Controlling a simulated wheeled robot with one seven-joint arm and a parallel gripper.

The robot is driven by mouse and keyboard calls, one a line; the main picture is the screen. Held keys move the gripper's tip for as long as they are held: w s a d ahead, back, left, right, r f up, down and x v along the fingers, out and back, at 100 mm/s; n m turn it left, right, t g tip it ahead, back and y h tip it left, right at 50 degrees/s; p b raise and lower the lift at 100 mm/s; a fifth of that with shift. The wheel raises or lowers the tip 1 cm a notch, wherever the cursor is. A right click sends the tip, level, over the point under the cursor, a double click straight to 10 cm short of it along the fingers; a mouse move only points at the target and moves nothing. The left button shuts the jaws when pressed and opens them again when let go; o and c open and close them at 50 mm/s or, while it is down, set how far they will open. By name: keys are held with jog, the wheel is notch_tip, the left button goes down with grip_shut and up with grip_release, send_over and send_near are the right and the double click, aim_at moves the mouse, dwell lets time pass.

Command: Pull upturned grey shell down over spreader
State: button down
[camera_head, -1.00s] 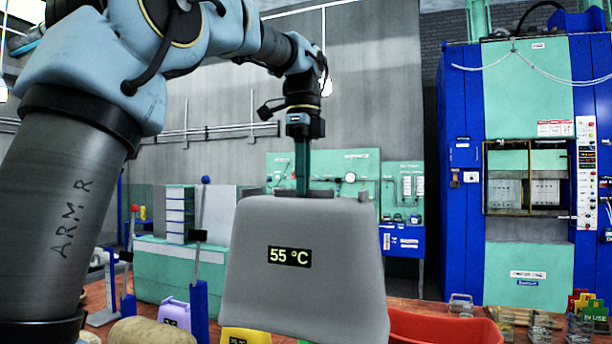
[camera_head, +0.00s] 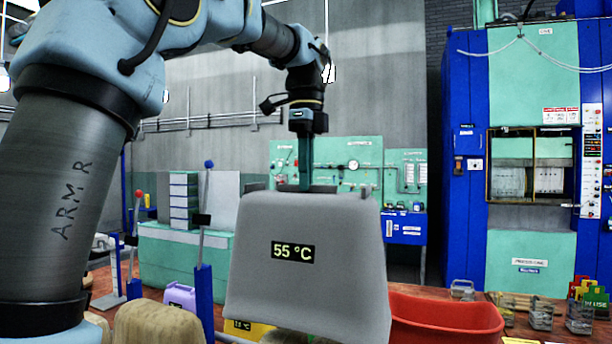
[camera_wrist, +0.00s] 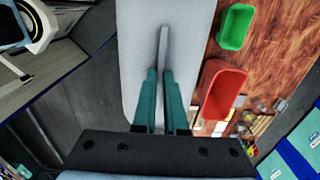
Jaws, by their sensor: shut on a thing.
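The grey shell (camera_head: 308,235) is a tapered box, narrower at the top, with a "55 °C" label on its front. It hangs upright with its wide end down in the middle of the head view. My gripper (camera_head: 305,188) is at its top, with teal fingers shut on a raised ridge. In the wrist view the fingers (camera_wrist: 160,75) close on the ridge along the top of the shell (camera_wrist: 190,35). I cannot make out the spreader; the shell hides what is behind and below it, and its lower edge is near the picture's bottom.
A red bin (camera_head: 448,312) stands close to the shell's right, with a green bin (camera_wrist: 235,26) beyond it in the wrist view. Blue lever posts (camera_head: 204,290), a yellow block (camera_head: 248,330) and a tan block (camera_head: 158,322) stand left. A blue press (camera_head: 455,170) rises at right.

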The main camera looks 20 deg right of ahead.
jog(key=shift+f+p, duration=0.35)
jog(key=shift+f, duration=0.6)
notch_tip(320, 180, down, 26)
jog(key=b, duration=1.8)
jog(key=shift+f+b, duration=0.45)
jog(key=shift+f, duration=0.25)
jog(key=c, duration=0.9)
grip_release()
notch_tip(320, 180, up, 11)
jog(key=shift+f, duration=0.1)
